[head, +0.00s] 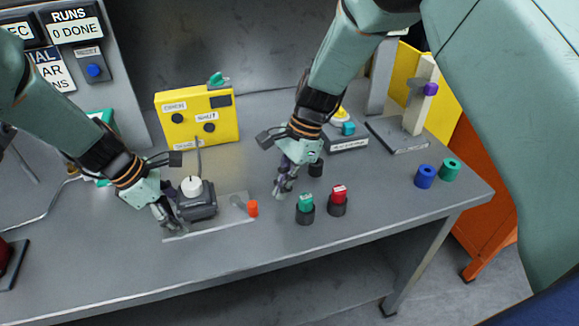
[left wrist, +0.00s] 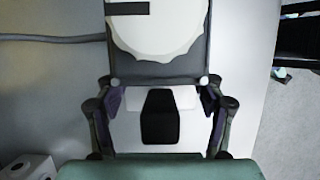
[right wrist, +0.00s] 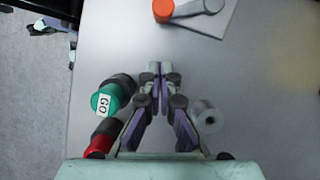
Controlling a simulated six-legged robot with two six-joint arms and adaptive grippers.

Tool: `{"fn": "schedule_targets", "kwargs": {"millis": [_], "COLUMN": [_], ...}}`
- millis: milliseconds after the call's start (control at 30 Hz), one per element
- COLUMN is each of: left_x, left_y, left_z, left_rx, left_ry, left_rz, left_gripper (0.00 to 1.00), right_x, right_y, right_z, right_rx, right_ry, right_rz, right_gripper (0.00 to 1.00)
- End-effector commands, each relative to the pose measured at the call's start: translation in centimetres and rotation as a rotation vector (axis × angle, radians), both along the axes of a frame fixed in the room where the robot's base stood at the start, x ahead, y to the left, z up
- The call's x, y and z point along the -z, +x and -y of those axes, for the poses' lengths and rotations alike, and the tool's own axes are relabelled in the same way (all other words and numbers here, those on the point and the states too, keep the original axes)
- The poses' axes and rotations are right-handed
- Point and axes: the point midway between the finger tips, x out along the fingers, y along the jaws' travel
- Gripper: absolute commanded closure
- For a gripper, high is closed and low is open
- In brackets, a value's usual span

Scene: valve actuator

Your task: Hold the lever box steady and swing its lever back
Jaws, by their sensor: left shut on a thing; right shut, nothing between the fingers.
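The lever box (head: 196,207) is a dark box with a white round knob, standing on a light plate at the left centre of the head view. A grey lever with an orange end (head: 252,208) lies low to its right. The orange end also shows at the top of the right wrist view (right wrist: 163,10). My left gripper (head: 166,222) is shut on the left side of the box; in the left wrist view the box (left wrist: 158,68) sits between its fingers. My right gripper (head: 281,188) is shut and empty, apart from the lever, to the right of its orange end.
A green-topped piece (head: 305,208) and a red-topped piece (head: 338,200) stand close to the right gripper. A yellow panel (head: 197,118) stands behind the box. Blue (head: 425,176) and green (head: 450,170) rings lie at the right. The table front is clear.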

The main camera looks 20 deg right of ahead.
Motion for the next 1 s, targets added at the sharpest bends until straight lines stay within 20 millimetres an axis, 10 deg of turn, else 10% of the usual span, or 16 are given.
{"fn": "schedule_targets", "kwargs": {"millis": [300,1000], "left_x": [0.1,0.1], "left_y": [0.0,0.0], "left_z": [0.0,0.0], "left_rx": [0.000,0.000], "left_ry": [0.001,0.000], "left_rz": [0.000,-0.001], "left_gripper": [0.94,0.94], "right_x": [-0.2,-0.3], "right_y": [-1.0,-1.4], "right_z": [-3.5,-4.0], "right_rx": [-0.003,0.053], "right_ry": [-0.001,0.001], "right_rz": [0.001,0.001], "right_gripper": [1.00,1.00]}}
